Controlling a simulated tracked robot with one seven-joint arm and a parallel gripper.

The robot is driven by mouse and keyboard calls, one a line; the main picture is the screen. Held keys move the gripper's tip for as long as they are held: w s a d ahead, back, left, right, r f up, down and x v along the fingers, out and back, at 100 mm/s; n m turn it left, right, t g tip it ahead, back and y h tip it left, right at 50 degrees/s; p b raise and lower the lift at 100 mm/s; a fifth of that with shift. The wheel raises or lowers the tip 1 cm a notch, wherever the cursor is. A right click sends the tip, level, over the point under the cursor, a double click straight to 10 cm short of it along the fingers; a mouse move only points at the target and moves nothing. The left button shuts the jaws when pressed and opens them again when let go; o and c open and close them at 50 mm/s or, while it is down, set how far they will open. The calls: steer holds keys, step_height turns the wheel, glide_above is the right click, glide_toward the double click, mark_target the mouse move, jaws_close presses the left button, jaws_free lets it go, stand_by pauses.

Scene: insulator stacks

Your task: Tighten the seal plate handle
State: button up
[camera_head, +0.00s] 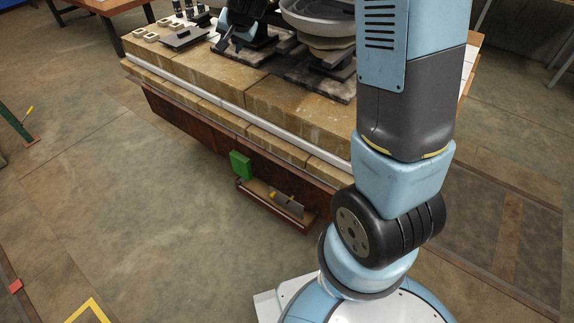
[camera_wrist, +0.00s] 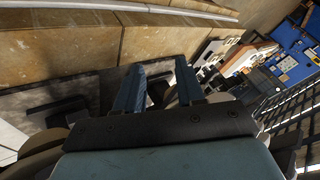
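My gripper (camera_wrist: 158,78) shows in the wrist view with its two blue-grey fingers apart and nothing visible between them. The fingers lie over the dark base (camera_wrist: 60,98) beside pale stone blocks. In the head view, a round grey dish-shaped part of a stack (camera_head: 322,20) stands on the workbench, cut off by the top edge and partly hidden by my arm. I cannot make out the seal plate handle in either view.
The workbench (camera_head: 200,88) has stone blocks along its edge. A low shelf (camera_head: 258,202) below it holds a green box (camera_head: 241,165) and a trowel-like tool (camera_head: 287,203). Small pale blocks (camera_head: 152,37) sit at its far left. The floor at left is mostly clear.

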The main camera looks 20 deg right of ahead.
steer(key=w+a+f+m, duration=0.1)
steer(key=w+a+f, duration=0.15)
steer(key=f, duration=0.35)
steer(key=w+a+f+m, duration=0.1)
steer(key=w+f, duration=0.3)
steer(key=f, duration=0.1)
steer(key=m+t+h, duration=0.2)
steer(key=m+h, duration=0.4)
steer(key=h, duration=0.6)
glide_toward(289, 201)
steer(key=x, duration=1.1)
steer(key=shift+s+a+f, duration=0.1)
steer(key=shift+a+f, duration=0.1)
steer(key=shift+f, duration=0.15)
